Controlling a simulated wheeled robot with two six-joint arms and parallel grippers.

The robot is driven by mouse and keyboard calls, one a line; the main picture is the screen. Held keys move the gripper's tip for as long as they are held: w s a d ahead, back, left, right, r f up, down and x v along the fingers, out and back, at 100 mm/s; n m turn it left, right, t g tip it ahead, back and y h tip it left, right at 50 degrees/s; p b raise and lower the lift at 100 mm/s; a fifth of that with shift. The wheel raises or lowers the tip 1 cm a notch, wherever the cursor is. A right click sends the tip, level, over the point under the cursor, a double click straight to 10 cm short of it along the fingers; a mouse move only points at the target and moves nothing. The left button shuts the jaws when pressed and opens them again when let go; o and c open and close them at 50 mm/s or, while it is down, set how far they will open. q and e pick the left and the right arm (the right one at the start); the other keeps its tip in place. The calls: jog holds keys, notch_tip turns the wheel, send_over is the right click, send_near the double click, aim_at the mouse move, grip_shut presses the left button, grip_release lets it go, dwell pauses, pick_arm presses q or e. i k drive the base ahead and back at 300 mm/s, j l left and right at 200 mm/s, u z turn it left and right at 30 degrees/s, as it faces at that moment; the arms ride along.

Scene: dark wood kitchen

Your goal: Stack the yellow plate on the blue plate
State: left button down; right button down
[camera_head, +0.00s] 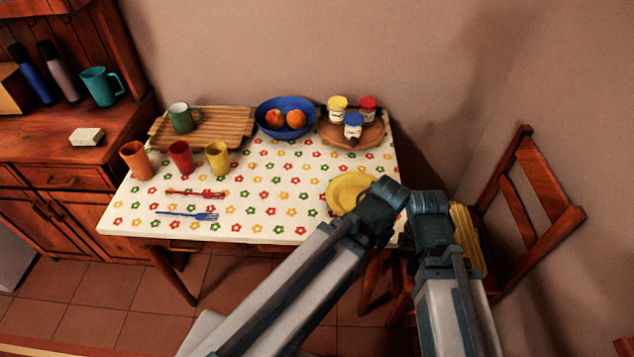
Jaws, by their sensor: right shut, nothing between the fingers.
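The yellow plate (345,192) lies on the table at its front right, near the edge. I see no blue plate in this view. The area behind my arm is hidden, and I cannot tell whether anything lies under the yellow plate. I cannot make out fingers of either gripper in the picture.
The flowered table (265,209) holds a blue bowl (269,127) with fruit, a round board (329,136) with jars, a wooden tray (229,126), several mugs and two forks. A chair (542,232) stands at the right. The table's front middle is clear.

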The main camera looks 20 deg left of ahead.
aim_at(342, 192)
jog(key=j+z, duration=0.2)
jog(key=j, duration=0.2)
jog(key=k+j+z, duration=0.1)
jog(key=j+z, duration=0.15)
jog(key=j, duration=0.15)
jog(key=k+j+z, duration=0.2)
jog(key=j, duration=0.25)
jog(key=j+z, duration=0.25)
jog(key=k+j+z, duration=0.2)
jog(key=j, duration=0.25)
